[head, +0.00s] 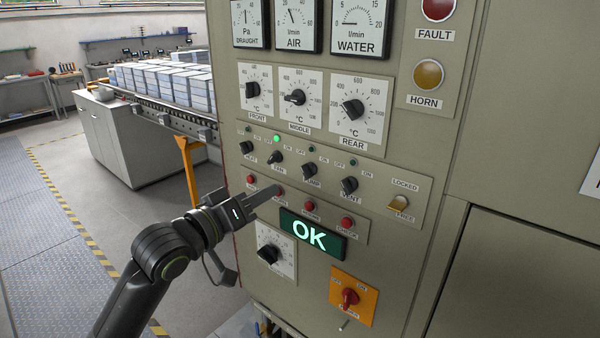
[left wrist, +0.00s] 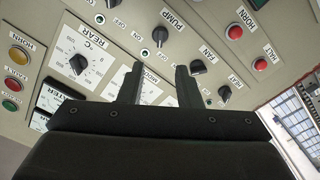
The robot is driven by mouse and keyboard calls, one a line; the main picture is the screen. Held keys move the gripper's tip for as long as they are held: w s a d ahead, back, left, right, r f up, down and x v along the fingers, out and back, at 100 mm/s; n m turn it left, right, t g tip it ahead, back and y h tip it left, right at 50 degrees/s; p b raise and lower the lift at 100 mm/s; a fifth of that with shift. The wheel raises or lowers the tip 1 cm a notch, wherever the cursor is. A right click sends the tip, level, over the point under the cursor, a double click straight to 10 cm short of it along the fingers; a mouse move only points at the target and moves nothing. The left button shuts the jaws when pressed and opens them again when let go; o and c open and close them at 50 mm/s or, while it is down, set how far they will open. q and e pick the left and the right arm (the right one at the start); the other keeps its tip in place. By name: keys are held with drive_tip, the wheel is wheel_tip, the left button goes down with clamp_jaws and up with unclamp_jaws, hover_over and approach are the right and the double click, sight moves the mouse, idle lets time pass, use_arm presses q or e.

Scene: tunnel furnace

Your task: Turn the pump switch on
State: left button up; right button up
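The pump switch (head: 309,170) is a black rotary knob, third in the row of four on the beige panel. Its small lamp (head: 311,149) is dark. In the left wrist view the pump knob (left wrist: 160,35) sits beyond the fingertips, under its PUMP label. My left gripper (head: 275,190) is in front of the panel, below and left of the pump knob, near the red buttons. In the left wrist view its two fingers (left wrist: 160,68) stand apart with nothing between them. My right gripper is not in view.
The fan knob (head: 275,157), with a lit green lamp (head: 277,139), and the vent knob (head: 349,185) flank the pump knob. Red buttons (head: 311,206) and a green OK display (head: 312,233) lie below. A roller conveyor (head: 165,110) stands at the left.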

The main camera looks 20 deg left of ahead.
sight(303, 172)
use_arm(q)
drive_tip(key=p+x, duration=0.2)
drive_tip(key=x, duration=1)
clamp_jaws()
